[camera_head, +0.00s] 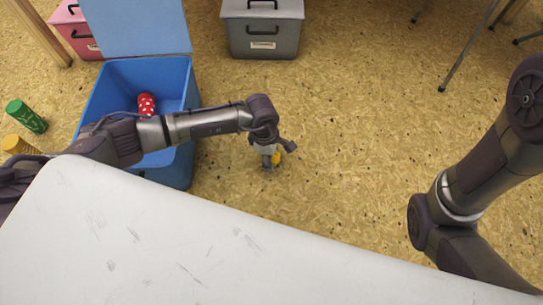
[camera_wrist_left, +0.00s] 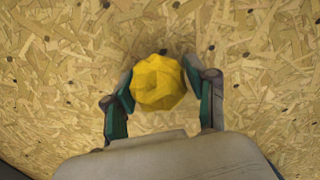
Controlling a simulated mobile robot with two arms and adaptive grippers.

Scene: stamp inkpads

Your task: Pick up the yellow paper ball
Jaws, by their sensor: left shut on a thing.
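The yellow paper ball (camera_wrist_left: 159,82) is a crumpled, faceted lump. In the left wrist view it sits between the two green-padded fingers of my left gripper (camera_wrist_left: 160,90), which are shut on it. In the head view only a small part of the ball (camera_head: 276,158) shows beside my left gripper (camera_head: 270,163). The gripper is low over the floor, right of the blue box. I cannot tell whether the ball still touches the floor. My right arm is at the right edge of the head view, but its gripper is out of view.
An open blue box (camera_head: 187,163) holds a red dotted can (camera_head: 147,104). A grey box (camera_head: 265,38) and a pink box (camera_head: 75,33) stand behind. Green (camera_head: 27,117) and yellow (camera_head: 19,145) cans are at left. A white tabletop (camera_head: 180,245) fills the front. The mid-right floor is clear.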

